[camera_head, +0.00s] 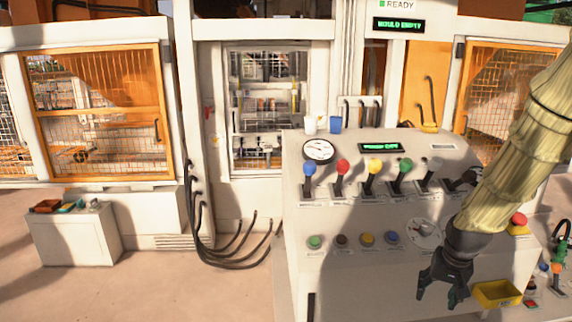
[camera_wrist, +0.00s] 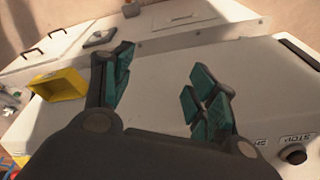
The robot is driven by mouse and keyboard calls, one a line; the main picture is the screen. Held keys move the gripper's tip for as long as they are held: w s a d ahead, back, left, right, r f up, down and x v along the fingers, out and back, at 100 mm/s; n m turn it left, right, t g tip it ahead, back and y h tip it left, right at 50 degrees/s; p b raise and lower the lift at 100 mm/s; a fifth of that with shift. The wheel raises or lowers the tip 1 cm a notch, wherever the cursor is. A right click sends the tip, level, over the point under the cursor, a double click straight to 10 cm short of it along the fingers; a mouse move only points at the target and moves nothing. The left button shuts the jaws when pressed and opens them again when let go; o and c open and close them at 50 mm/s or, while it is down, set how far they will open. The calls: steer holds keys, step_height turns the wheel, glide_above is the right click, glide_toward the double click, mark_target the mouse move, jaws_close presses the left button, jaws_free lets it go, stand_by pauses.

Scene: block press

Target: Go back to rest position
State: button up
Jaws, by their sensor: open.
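My gripper (camera_head: 440,292) hangs at the lower right of the head view, in front of the control console's front face. Its dark fingers with teal pads are spread apart and hold nothing. In the wrist view my gripper (camera_wrist: 160,92) shows both fingers open over a pale console surface. The control console (camera_head: 350,274) is a white slanted panel. It carries several levers with coloured knobs, among them a blue one (camera_head: 309,168), a red one (camera_head: 343,166) and a yellow one (camera_head: 375,165). My arm hides part of the console's right side.
A yellow bin (camera_head: 497,294) sits close to the right of my gripper; it also shows in the wrist view (camera_wrist: 58,85). A red emergency button (camera_head: 519,218) is on the console's right. A sign reads "MOULD EMPTY" (camera_head: 399,24). Open floor (camera_head: 150,285) lies to the left.

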steer(key=s+a+f+n+b, duration=0.1)
steer(key=s+a+f, duration=0.2)
steer(key=f, duration=0.6)
steer(key=s+a+f+b, duration=0.15)
steer(key=s+f, duration=0.25)
steer(key=f, duration=0.4)
steer(key=s+a+f+n+g+b, duration=0.1)
steer(key=s+a+f, duration=0.2)
steer(key=s+f, duration=0.5)
steer(key=s+a+f+n+g+b, duration=0.1)
steer(key=s+a+f, duration=0.3)
steer(key=s+f, duration=0.4)
steer(key=s+a+f+n+b, duration=0.1)
steer(key=s+a+f, duration=0.3)
steer(key=s+f, duration=0.4)
steer(key=s, duration=0.4)
steer(key=shift+s+f+n+g, duration=0.15)
steer(key=shift+f+n+g, duration=0.15)
steer(key=shift+f+g, duration=0.1)
steer(key=shift+c, duration=0.5)
